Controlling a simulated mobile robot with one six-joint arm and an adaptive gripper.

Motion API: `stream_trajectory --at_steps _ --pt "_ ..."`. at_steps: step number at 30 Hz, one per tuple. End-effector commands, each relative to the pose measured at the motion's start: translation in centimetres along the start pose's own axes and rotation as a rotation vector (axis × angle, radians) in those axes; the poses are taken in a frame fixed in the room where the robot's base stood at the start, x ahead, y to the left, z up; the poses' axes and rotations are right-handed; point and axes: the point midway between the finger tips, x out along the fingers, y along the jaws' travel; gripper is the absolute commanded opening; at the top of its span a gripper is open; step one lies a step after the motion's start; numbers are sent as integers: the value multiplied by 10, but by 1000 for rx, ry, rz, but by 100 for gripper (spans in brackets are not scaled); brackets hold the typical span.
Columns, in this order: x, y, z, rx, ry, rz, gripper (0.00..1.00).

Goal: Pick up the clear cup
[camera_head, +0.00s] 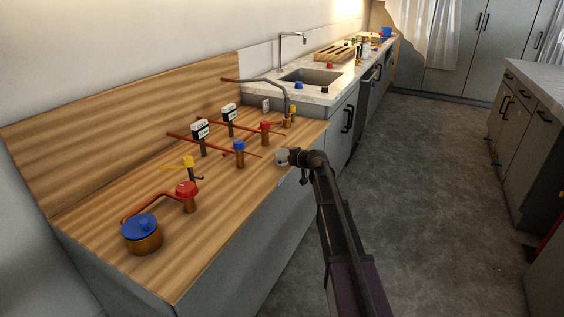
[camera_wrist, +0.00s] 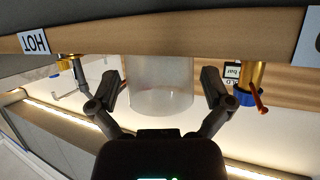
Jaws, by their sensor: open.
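The clear cup (camera_wrist: 160,85) is a translucent cylinder in the middle of the wrist view, between the two fingers. In the head view the cup (camera_head: 281,157) is a small pale shape at the right edge of the wooden counter, just left of my gripper (camera_head: 293,157). In the wrist view my gripper (camera_wrist: 165,88) is open, with one finger on each side of the cup and a visible gap to it. The cup's top end in the wrist view is cut off by a wooden edge.
A brass valve with a blue knob (camera_wrist: 245,97) stands right of the fingers. The sink (camera_head: 311,76) is behind; the floor (camera_head: 430,190) is open.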

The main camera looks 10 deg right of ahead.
Motion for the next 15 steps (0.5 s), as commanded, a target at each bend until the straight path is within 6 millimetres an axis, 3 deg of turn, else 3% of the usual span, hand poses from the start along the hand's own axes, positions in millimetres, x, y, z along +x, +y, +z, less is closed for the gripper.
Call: stream_trajectory --at_steps 4,15 --pt "14 0 1 -1 -1 -1 100" --pt "14 -1 0 -1 0 0 100"
